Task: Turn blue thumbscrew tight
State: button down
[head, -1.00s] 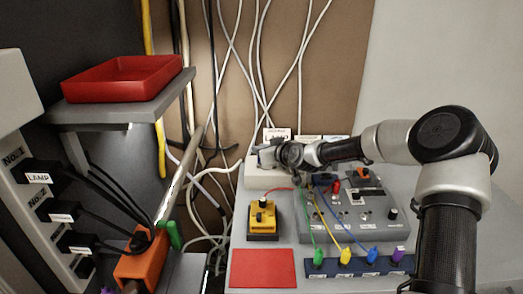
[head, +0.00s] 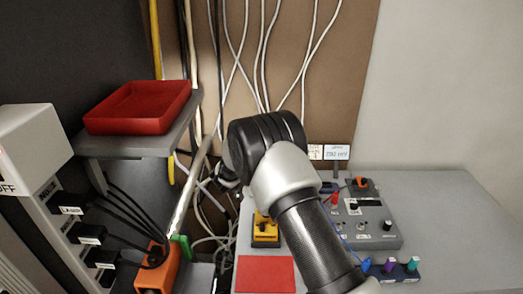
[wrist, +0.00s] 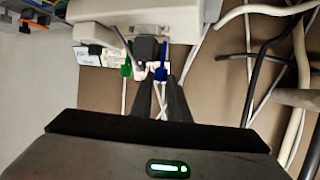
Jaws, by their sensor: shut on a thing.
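In the wrist view my gripper (wrist: 160,84) reaches up to the edge of a pale housing (wrist: 150,15), its two dark fingers close together at the tips. A green part (wrist: 125,71) with a white cable is further left. How tight the screw is cannot be told. In the head view my arm hides the gripper and thumbscrew.
White and black cables (wrist: 298,70) hang close on the right of the wrist view. In the head view, a red tray (head: 135,121) stands on a shelf at left. A yellow box (head: 262,240), red mat (head: 265,273) and grey control panel (head: 384,232) lie on the bench.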

jog(key=shift+a+f+m+g+h+p, duration=0.1)
jog(key=shift+a+m+g+h+p, duration=0.1)
jog(key=shift+m+g+h+p, duration=0.75)
jog(key=shift+f+m+h, duration=0.1)
jog(key=shift+m+h, duration=0.25)
jog(key=c, duration=1.9)
grip_release()
jog(key=shift+c, duration=0.2)
jog(key=v, duration=0.7)
jog(key=shift+s, duration=0.2)
jog(key=shift+a, duration=0.1)
